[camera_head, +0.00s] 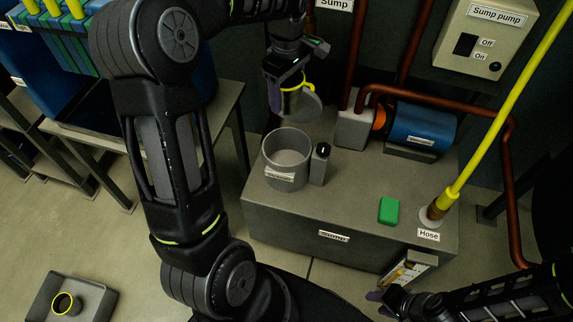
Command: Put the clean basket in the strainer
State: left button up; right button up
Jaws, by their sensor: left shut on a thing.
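The strainer (272,170) is an open grey cylinder standing on the left part of the sump's top, with a label on its front. My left gripper (288,98) is behind and above the strainer, shut on a basket with a yellow rim (293,87). The gripper partly hides the basket. A grey rounded plate (310,108) shows just right of and below the basket; I cannot tell whether it belongs to the strainer. My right gripper (384,303) is low at the right, in front of the sump; its opening is unclear.
A grey post with a black top (319,165) stands right beside the strainer. A green block (389,210), hose (448,195) and blue pump (421,128) are farther right.

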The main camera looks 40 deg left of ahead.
pick_arm(q)
notch_tip(320, 180, down, 24)
jog(key=b, duration=0.2)
jog(key=shift+r+b, duration=0.1)
jog(key=shift+b, duration=0.3)
jog(key=shift+f, duration=2.1)
jog(key=shift+f+b, duration=0.1)
jog(key=shift+b, duration=0.25)
jog(key=shift+f, duration=0.15)
jog(key=o, duration=1.2)
jog(key=shift+c, duration=0.2)
jog(key=shift+r, duration=0.2)
